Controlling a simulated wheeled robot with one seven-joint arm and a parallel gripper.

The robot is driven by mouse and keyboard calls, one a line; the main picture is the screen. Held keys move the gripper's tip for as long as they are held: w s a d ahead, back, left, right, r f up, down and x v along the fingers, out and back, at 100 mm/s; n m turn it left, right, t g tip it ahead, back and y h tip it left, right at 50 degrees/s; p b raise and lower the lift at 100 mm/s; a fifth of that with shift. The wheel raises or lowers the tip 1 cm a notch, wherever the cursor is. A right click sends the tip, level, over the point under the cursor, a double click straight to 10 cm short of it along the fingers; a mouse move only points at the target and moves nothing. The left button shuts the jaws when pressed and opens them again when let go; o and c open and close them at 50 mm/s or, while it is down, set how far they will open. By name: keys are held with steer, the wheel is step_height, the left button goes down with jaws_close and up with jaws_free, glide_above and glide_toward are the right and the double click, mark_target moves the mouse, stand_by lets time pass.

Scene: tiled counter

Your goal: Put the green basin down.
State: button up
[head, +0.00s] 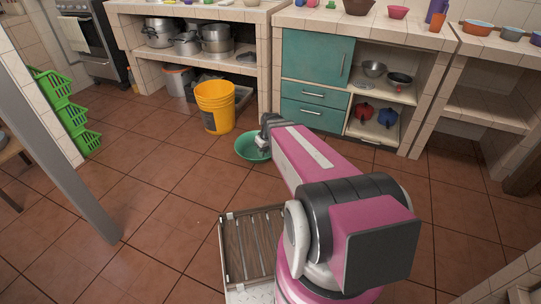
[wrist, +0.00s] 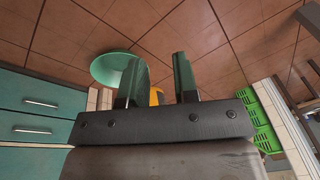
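The green basin (head: 246,150) shows in the head view at the far end of my arm, in front of the yellow bucket. My gripper (head: 264,130) is above its right side and partly hides it. In the wrist view the basin (wrist: 108,67) is at the upper left, partly behind the left finger. My gripper (wrist: 160,72) has its fingers apart with a clear gap, and no basin wall shows between them. I cannot tell whether the basin touches the floor.
A yellow bucket (head: 215,106) stands just behind the basin. Teal drawers (head: 312,104) and shelves with pots line the back. Green crates (head: 66,108) are stacked at the left. A slatted wooden piece (head: 250,246) lies near my base. Tiled floor is free at the left.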

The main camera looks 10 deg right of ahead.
steer(key=s+r+m+g+h, duration=0.1)
steer(key=s+r+m, duration=0.3)
steer(key=s, duration=0.5)
step_height(320, 180, up, 2)
steer(key=shift+s+d+r+m+h, duration=0.25)
steer(key=shift+s+d+m+h, duration=0.05)
steer(key=shift+h, duration=0.1)
